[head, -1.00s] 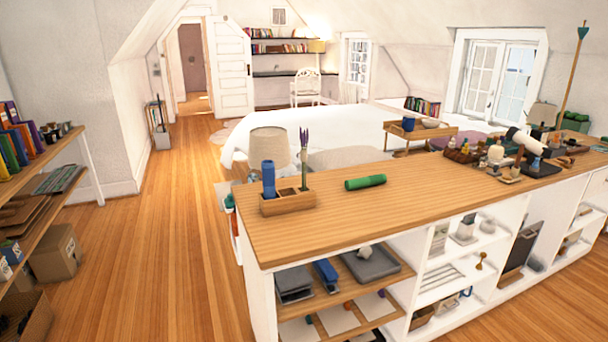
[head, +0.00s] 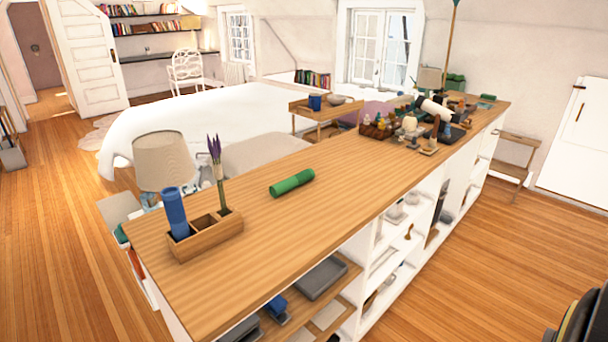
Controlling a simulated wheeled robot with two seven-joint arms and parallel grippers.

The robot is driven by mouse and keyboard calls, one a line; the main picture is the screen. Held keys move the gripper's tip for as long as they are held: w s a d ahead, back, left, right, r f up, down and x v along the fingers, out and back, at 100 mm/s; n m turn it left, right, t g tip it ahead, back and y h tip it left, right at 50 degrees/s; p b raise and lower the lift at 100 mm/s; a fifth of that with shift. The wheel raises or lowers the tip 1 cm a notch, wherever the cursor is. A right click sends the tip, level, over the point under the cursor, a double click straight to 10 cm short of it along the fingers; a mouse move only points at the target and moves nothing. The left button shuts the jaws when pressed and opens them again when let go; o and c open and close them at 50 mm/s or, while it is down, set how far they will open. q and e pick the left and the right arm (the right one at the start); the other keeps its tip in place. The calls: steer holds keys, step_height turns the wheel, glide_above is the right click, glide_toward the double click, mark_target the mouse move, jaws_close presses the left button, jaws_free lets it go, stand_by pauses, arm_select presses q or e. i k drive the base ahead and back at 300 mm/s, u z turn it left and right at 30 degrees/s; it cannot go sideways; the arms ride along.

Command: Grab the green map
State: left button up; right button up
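A rolled green cylinder, which looks like the green map (head: 292,183), lies on its side on the bare middle of the long wooden counter top (head: 330,215). Nothing touches it except the counter. Neither of my grippers shows in the head view. A dark rounded part at the lower right corner looks like part of my own body, and no fingertips are visible on it.
A wooden holder (head: 205,238) with a blue cylinder (head: 174,212) and a purple-flowered stem (head: 217,165) stands left of the roll. Bottles and small items crowd the counter's far end. Open shelves (head: 385,250) lie below. Wooden floor (head: 490,235) is clear at right.

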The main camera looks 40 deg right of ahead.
mark_target(279, 189)
steer(key=z, duration=0.6)
steer(key=i, duration=0.6)
steer(key=z, duration=0.65)
steer(key=k, duration=0.5)
steer(key=z, duration=1.45)
steer(key=i, duration=2.6)
steer(key=u, duration=3.35)
